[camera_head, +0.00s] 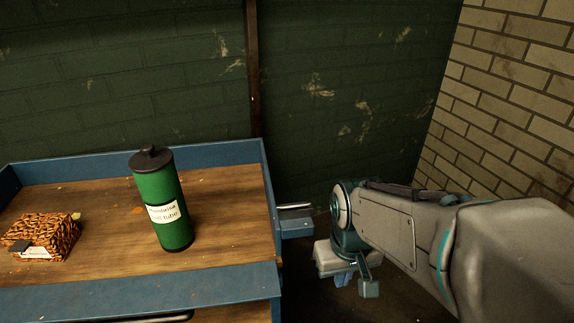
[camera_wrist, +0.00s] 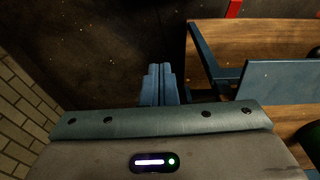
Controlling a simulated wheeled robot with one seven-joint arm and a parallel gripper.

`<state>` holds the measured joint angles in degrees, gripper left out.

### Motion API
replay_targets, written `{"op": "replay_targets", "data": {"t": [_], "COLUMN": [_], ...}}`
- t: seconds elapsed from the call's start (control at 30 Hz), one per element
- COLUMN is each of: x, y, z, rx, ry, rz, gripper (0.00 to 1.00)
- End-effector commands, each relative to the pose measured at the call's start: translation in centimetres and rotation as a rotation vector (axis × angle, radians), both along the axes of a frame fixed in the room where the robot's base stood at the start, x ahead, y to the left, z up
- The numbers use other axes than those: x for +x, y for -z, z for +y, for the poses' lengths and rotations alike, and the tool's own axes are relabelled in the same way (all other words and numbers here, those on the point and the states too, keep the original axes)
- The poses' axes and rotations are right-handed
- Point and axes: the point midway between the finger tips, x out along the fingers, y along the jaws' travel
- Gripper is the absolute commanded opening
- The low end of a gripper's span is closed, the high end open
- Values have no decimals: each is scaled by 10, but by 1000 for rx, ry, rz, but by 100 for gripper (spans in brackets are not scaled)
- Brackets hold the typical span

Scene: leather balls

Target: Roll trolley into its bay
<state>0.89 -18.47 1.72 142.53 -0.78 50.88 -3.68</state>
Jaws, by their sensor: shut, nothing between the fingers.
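The trolley (camera_head: 220,280) has a wooden top with a raised blue rim, and stands at the left of the head view against a dark green brick wall. A blue bracket with a pale bar (camera_head: 296,219) juts from its right side. The trolley also shows at the right of the wrist view (camera_wrist: 210,60). My gripper (camera_head: 343,281) points down, to the right of the trolley and apart from it. In the wrist view its blue fingers (camera_wrist: 158,72) are together with nothing between them. The trolley's wheels are out of view. I cannot make out the bay.
On the trolley stand a green tube (camera_head: 165,205) with a black cap and a patterned orange-and-black box (camera_head: 42,236). A pale brick wall (camera_head: 510,90) rises at the right. A red piece (camera_wrist: 234,8) shows past the trolley. Dark floor lies below my gripper.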

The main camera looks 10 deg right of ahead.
Motion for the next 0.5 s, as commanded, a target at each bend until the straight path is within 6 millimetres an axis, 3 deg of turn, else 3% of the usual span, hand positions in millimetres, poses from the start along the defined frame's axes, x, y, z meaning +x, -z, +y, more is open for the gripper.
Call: {"op": "replay_targets", "data": {"t": [0.03, 0.1, 0.5], "x": [6, 14, 67], "y": [-20, -35, -101], "z": [-3, -5, -17], "rx": [-15, -40, -112], "ry": [-33, -107, -605], "rz": [10, 24, 104], "gripper": [0, 0, 0]}}
